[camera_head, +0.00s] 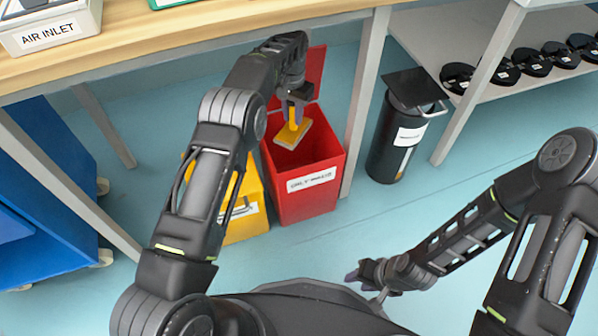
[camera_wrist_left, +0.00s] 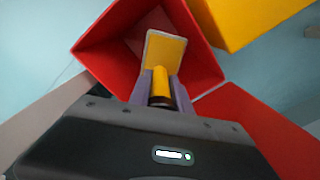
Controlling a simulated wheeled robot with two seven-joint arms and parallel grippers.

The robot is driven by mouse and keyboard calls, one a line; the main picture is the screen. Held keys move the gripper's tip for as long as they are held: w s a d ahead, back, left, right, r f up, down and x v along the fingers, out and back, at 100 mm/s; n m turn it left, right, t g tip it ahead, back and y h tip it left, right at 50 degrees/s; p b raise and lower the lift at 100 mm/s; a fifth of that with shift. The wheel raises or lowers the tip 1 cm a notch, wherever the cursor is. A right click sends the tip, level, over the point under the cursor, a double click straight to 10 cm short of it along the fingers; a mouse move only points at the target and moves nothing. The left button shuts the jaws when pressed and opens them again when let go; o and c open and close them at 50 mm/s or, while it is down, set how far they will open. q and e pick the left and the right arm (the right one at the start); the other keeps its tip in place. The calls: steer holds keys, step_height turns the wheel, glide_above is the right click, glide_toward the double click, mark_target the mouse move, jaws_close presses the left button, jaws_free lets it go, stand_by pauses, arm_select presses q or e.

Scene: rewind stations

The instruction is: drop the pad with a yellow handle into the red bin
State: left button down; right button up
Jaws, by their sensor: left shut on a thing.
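The pad with a yellow handle (camera_head: 291,134) hangs in the mouth of the red bin (camera_head: 309,205) in the head view. My left gripper (camera_head: 296,104) is shut on its handle from above. In the left wrist view the pad (camera_wrist_left: 165,52) shows beyond the fingertips of the left gripper (camera_wrist_left: 160,82), with the red bin's walls (camera_wrist_left: 107,50) around it. I cannot tell how far the pad is below the rim. My right gripper (camera_head: 362,276) is low at the bottom middle, over the floor; its finger gap is not clear.
A yellow bin (camera_head: 248,222) stands directly left of the red bin. A table leg (camera_head: 362,105) is just right of it, then a black canister (camera_head: 398,135). A blue cabinet (camera_head: 55,190) is at left. Open floor lies in front.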

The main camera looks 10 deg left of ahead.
arm_select(q)
steer(key=shift+f+b, duration=0.3)
steer(key=shift+f, duration=0.6)
steer(key=c, duration=1.1)
jaws_free()
steer(key=shift+r, duration=0.1)
